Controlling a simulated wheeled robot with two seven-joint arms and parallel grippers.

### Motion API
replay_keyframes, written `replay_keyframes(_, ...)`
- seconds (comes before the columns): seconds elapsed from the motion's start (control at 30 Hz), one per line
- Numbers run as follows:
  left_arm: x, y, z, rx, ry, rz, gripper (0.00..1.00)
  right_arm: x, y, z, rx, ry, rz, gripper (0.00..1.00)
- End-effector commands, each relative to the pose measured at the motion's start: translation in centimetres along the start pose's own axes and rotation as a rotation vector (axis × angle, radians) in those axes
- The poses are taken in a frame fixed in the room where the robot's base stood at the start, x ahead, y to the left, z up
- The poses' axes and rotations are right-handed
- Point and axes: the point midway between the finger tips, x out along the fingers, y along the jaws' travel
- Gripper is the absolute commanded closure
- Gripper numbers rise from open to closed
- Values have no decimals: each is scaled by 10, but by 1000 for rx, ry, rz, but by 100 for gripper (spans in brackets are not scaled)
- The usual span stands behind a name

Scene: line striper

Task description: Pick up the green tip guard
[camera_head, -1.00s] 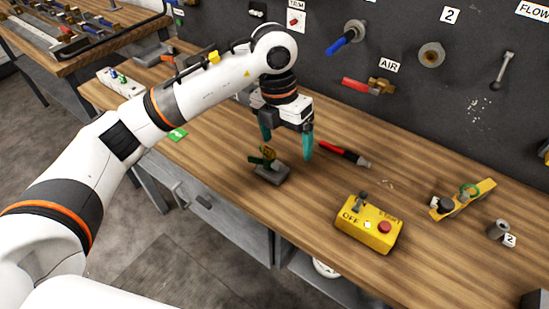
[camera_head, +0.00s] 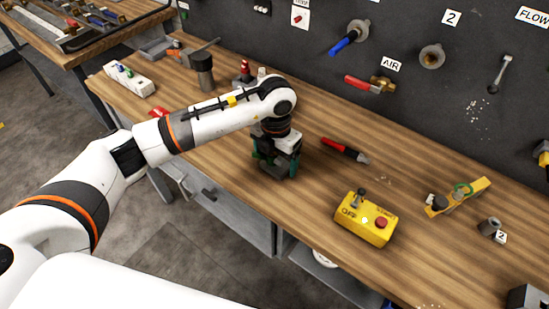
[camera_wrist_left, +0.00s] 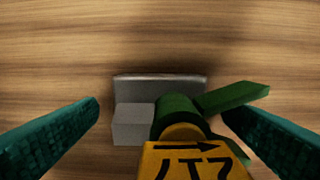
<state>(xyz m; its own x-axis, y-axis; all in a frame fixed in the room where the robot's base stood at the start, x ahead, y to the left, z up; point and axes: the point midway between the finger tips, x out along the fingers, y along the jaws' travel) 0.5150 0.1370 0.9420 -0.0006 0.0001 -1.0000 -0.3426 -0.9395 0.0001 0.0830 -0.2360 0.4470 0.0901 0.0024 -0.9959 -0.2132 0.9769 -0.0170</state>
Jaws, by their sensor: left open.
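The green tip guard (camera_wrist_left: 175,110) shows in the left wrist view as a green round body with a flat wing pointing right. A yellow tag (camera_wrist_left: 190,160) with a black arrow and marks sits at its near side. It rests at a grey block (camera_wrist_left: 133,124) on the wooden bench. My left gripper (camera_wrist_left: 162,108) is open, with one teal finger on each side of the guard. The right finger is close to the wing; I cannot tell whether they touch. In the head view my left gripper (camera_head: 275,160) is low over the bench and mostly hides the guard. My right gripper is not in view.
A yellow box (camera_head: 366,225) with buttons stands nearer the front edge. A yellow bar (camera_head: 470,195) with a green ring lies further right. The dark panel wall (camera_head: 300,50) with valves closes the back.

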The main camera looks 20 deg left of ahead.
Motion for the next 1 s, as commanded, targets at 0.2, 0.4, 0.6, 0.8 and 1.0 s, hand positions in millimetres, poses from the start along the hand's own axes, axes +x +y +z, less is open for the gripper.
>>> replay_keyframes(0.2, 10, 0, 0, 1, 0, 0, 11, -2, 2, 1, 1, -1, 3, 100)
replay_keyframes(0.4, 9, 0, 0, 1, 0, 0, 24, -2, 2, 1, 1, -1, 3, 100)
replay_keyframes(0.6, 9, 0, 0, 1, 1, 0, 57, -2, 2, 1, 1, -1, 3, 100)
replay_keyframes(0.8, 8, 0, -1, 0, 3, 0, 72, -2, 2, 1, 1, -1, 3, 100)
replay_keyframes(1.0, 2, 0, -1, 0, 6, 0, 72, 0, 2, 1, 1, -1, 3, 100)
